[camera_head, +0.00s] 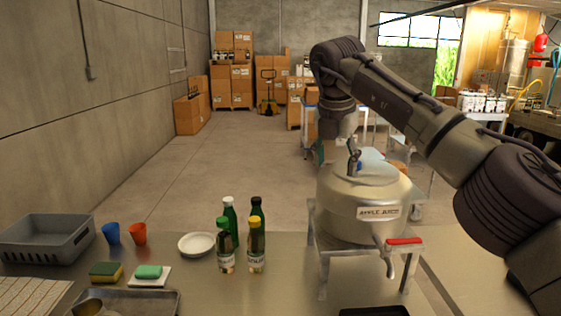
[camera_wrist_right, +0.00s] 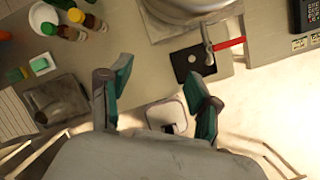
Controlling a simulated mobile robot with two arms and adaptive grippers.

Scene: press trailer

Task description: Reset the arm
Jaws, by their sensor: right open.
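My right gripper (camera_head: 354,160) hangs from my raised right arm and overlaps the top of the steel apple juice vessel (camera_head: 362,222) in the head view; how far apart in depth they are I cannot tell. In the right wrist view its two teal fingers (camera_wrist_right: 158,95) are spread wide, with nothing between them. Below them lie the table's front edge and a pale square object (camera_wrist_right: 167,114). My left gripper is not in view.
On the table stand several bottles (camera_head: 227,262), a white bowl (camera_head: 197,244), cups (camera_head: 111,233), sponges (camera_head: 106,271), a grey crate (camera_head: 45,240) and a metal tray (camera_head: 150,302). The vessel's red-handled tap (camera_head: 404,241) juts out above a black tray (camera_wrist_right: 201,61).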

